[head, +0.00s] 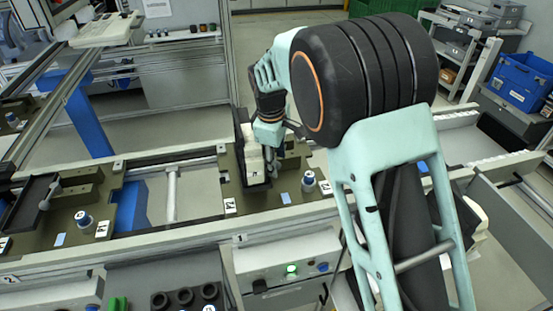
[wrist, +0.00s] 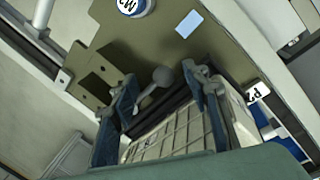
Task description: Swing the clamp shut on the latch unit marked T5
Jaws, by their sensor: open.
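My gripper (head: 268,143) is over the right olive pallet plate (head: 232,180) in the head view. In the wrist view my gripper (wrist: 160,75) is open, with one blue-grey finger on each side. A grey clamp lever with a round knob (wrist: 163,76) shows between the fingertips; I cannot tell whether they touch it. Beside it is a cream ribbed block (wrist: 175,135), partly behind the fingers. This block (head: 253,160) stands in a black holder in the head view. No T5 mark is readable, and my gripper partly hides the clamp in the head view.
A second pallet plate (head: 75,208) on the left carries another knobbed lever (head: 50,192). Blue-and-white caps stand on both plates, including the right one (head: 308,181). A control box (head: 290,262) with a lit green button is in front. Frame posts rise behind.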

